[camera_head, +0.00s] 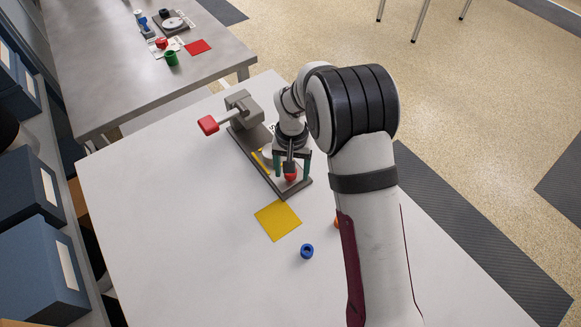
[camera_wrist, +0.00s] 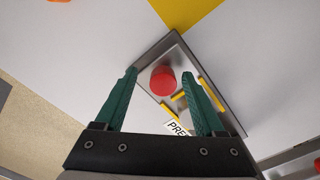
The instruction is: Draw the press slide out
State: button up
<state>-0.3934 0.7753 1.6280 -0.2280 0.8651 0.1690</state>
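The press (camera_head: 243,108) is a grey block with a red-ended lever (camera_head: 208,124), standing at the back of a dark grey base plate (camera_head: 268,181). The slide's red knob (camera_head: 290,177) is at the plate's front end, below my gripper (camera_head: 291,158). In the wrist view, the red knob (camera_wrist: 163,82) appears between the green fingertips of my open gripper (camera_wrist: 160,72), with gaps on both sides. Yellow strips (camera_wrist: 212,98) lie on the plate beside it. A label reading "PRE" (camera_wrist: 177,128) is partly hidden by my gripper. The slide's body is mostly hidden.
A yellow square (camera_head: 277,220) lies on the white table (camera_head: 180,220) just in front of the plate. A blue ring (camera_head: 307,251) stands nearer, and an orange item (camera_head: 337,223) is partly hidden by my arm. The table's left part is clear. A grey table (camera_head: 100,70) stands behind.

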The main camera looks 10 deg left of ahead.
jog(key=shift+r, duration=0.1)
notch_tip(320, 180, up, 16)
dwell(0.4)
notch_tip(320, 180, up, 8)
jog(key=shift+f, duration=0.2)
dwell(0.3)
jog(key=s+d+m+y, duration=0.1)
jog(key=s+d+m, duration=0.1)
jog(key=s+d, duration=0.5)
jog(key=s+d+m, duration=0.1)
jog(key=s+d, duration=0.3)
jog(key=s, duration=0.6)
jog(key=s+d+f+m, duration=0.2)
jog(key=s+f, duration=0.4)
jog(key=s, duration=0.5)
jog(key=shift+d+m+y, duration=0.25)
jog(key=shift+m+y, duration=0.05)
jog(key=shift+y, duration=0.1)
